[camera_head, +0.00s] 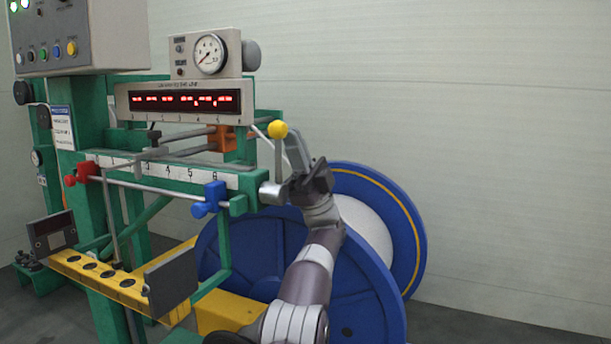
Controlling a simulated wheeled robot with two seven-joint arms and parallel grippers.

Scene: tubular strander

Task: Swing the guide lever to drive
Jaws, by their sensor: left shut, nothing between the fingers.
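The guide lever looks to be the grey rod with a yellow ball knob (278,129) on a grey hub (273,193) at the right end of the green machine frame. It stands nearly upright. My left gripper (291,145) is shut and empty, pointing up just to the right of the rod and knob. I cannot tell whether it touches the lever. My left arm comes up from below in front of the blue reel. Any drive marking at the lever is not readable. My right gripper is not in view.
A large blue reel (412,238) stands behind my arm. A ruler bar (165,168) carries a red clamp (82,173) and a blue clamp (209,199) left of the lever. A red-lit display (185,101) and a gauge (210,54) sit above. The right side is open wall and floor.

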